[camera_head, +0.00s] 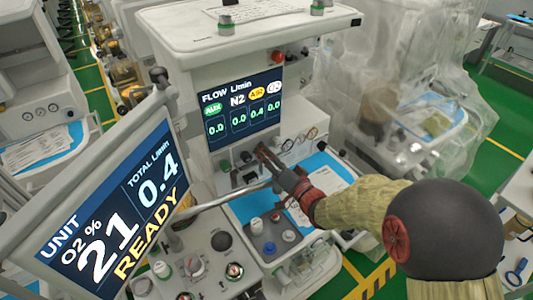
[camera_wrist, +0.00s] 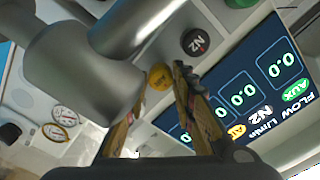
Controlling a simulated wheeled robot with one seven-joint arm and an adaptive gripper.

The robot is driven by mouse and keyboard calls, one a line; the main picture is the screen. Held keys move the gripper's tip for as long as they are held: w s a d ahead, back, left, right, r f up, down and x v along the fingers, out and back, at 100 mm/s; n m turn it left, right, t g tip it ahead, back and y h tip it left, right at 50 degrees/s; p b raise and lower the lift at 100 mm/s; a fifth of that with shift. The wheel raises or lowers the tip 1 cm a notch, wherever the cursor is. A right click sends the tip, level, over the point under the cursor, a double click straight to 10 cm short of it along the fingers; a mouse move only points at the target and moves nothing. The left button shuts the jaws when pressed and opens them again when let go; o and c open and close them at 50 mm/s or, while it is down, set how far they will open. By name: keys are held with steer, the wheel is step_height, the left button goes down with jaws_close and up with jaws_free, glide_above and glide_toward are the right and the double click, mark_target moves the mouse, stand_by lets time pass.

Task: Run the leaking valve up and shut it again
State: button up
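The flow panel (camera_head: 240,110) in the head view reads 0.4 under AIR and 0.0 under AUX, N2 and the last label. The big tilted screen (camera_head: 115,210) reads total 0.4 and READY. A yellow knob (camera_wrist: 160,77) shows between the fingertips in the wrist view, beside the black N2 knob (camera_wrist: 195,42). My gripper (camera_head: 268,158) reaches the knob row below the panel; in the wrist view, my gripper (camera_wrist: 163,84) has its fingers apart, one on each side of the yellow knob. I cannot tell whether they touch it. In the head view, the fingers hide part of the row.
A large grey cylindrical part (camera_wrist: 85,70) stands close to the fingers in the wrist view. Round gauges (camera_wrist: 60,120) sit near it. A lower console (camera_head: 205,265) with knobs and a blue-covered work surface (camera_head: 246,208) lie below. A plastic-draped cart (camera_head: 400,60) stands at right.

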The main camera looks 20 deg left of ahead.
steer(key=shift+o, duration=0.4)
steer(key=v, duration=1.2)
steer(key=shift+w, duration=0.1)
